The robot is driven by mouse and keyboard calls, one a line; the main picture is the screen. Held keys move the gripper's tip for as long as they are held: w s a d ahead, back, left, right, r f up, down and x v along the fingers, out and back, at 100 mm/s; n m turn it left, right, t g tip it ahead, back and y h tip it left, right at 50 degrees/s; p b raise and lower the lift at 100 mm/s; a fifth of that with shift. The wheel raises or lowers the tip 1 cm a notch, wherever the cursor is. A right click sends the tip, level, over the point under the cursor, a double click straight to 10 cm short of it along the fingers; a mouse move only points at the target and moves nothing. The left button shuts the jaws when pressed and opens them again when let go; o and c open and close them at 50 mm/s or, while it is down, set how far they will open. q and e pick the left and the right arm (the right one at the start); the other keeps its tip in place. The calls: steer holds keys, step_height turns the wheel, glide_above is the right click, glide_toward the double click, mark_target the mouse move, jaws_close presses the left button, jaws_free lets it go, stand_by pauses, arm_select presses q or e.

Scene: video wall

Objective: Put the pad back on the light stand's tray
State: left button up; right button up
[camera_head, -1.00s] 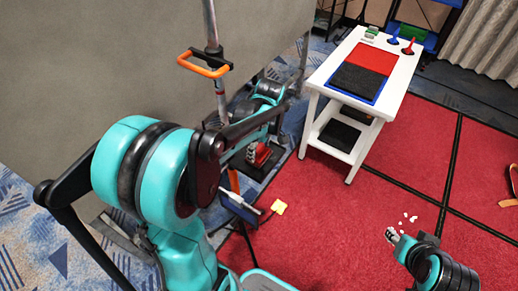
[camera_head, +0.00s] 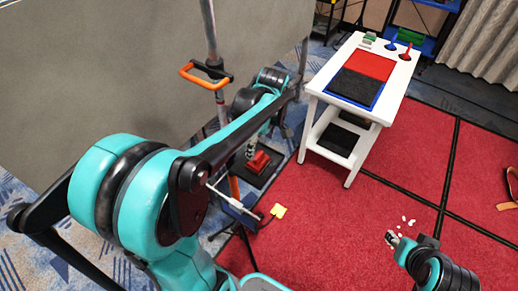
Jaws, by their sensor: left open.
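The light stand's pole (camera_head: 208,32) rises at centre left and carries an orange handle (camera_head: 196,82). A dark blue tray-like piece (camera_head: 238,211) sits low by the stand, partly behind my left arm; I cannot tell if it is the tray. A red block-like object (camera_head: 258,162) lies on a dark flat base (camera_head: 262,177); which item is the pad is unclear. My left gripper (camera_head: 251,149) is open, pointing down just above or beside the red object; contact cannot be told. My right gripper (camera_head: 392,239) is low at right, apart from these things; its jaws are too small to read.
A white table (camera_head: 398,78) at the upper right holds red and black panels and small items. The grey wall panel (camera_head: 90,70) stands behind the light stand.

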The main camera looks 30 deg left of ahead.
arm_select(q)
step_height(320, 180, up, 5)
steer(key=p, duration=0.1)
steer(key=s+d+f+m+t+h, duration=0.1)
steer(key=s+d+m+t, duration=0.6)
steer(key=m, duration=1)
steer(key=shift+s+d+f, duration=0.25)
steer(key=shift+s+d, duration=1.15)
steer(key=shift+s, duration=0.6)
